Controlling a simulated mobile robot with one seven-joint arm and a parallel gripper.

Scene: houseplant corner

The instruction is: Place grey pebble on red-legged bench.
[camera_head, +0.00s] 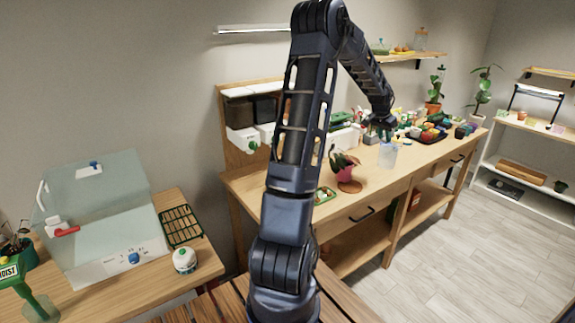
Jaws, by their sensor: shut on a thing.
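My gripper (386,133) is over the back part of the long wooden workbench (290,172), pointing down. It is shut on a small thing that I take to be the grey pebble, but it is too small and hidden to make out. A pale translucent cup (388,156) stands just below and in front of it. A grey block-like thing (370,138) is just to its left. I cannot pick out a bench with red legs; small things behind my gripper are too crowded to tell apart.
A black tray (428,134) of colourful things lies to the right of my gripper. A clear propagation box (105,220) stands on the left table. The floor (480,250) at right is clear.

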